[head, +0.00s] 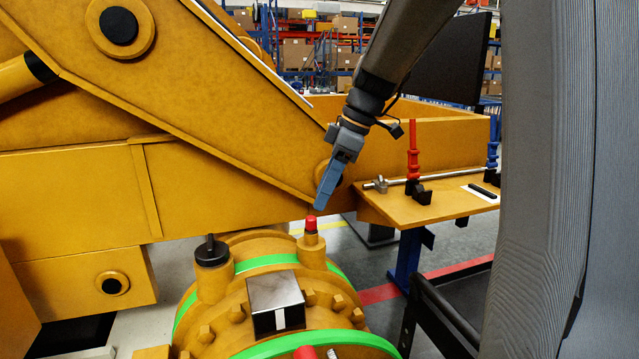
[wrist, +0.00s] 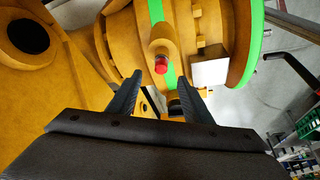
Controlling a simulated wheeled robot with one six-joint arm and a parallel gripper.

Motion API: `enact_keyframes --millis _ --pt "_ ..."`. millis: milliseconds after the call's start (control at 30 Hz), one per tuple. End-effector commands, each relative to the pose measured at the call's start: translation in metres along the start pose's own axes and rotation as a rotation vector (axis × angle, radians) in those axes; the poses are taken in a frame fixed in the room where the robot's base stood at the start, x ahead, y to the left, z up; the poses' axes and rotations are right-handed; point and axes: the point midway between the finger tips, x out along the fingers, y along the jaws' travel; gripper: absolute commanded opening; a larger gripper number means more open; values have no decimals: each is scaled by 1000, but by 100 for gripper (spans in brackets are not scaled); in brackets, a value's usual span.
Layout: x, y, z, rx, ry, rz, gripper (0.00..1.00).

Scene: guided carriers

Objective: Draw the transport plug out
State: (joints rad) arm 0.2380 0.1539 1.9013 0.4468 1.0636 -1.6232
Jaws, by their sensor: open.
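The transport plug appears to be the small red cap (head: 311,224) on a yellow upright boss (head: 312,248) of the round yellow housing (head: 245,310). It also shows in the wrist view (wrist: 161,64), seated in its boss ahead of the fingertips. My gripper (head: 319,207) is just above the red cap in the head view, pointing down and apart from it. In the wrist view my gripper (wrist: 160,82) has its two fingers spread, with nothing between them.
A black-capped boss (head: 212,250) and a metallic box (head: 276,303) sit on the housing. Another red piece (head: 305,352) is at the bottom edge. A yellow shelf (head: 440,203) with a red-handled tool (head: 413,150) stands right. Large yellow machine arms (head: 180,90) fill the left.

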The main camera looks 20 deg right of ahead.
Motion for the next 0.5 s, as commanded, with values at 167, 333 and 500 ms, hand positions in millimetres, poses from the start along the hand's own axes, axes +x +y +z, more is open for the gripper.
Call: enact_keyframes --millis 167,333,500 --pt "19 -2 -3 -4 0 -7 46" --pt "44 -3 -4 -5 -1 -8 46" --pt "65 -2 -3 -5 -1 -6 46"
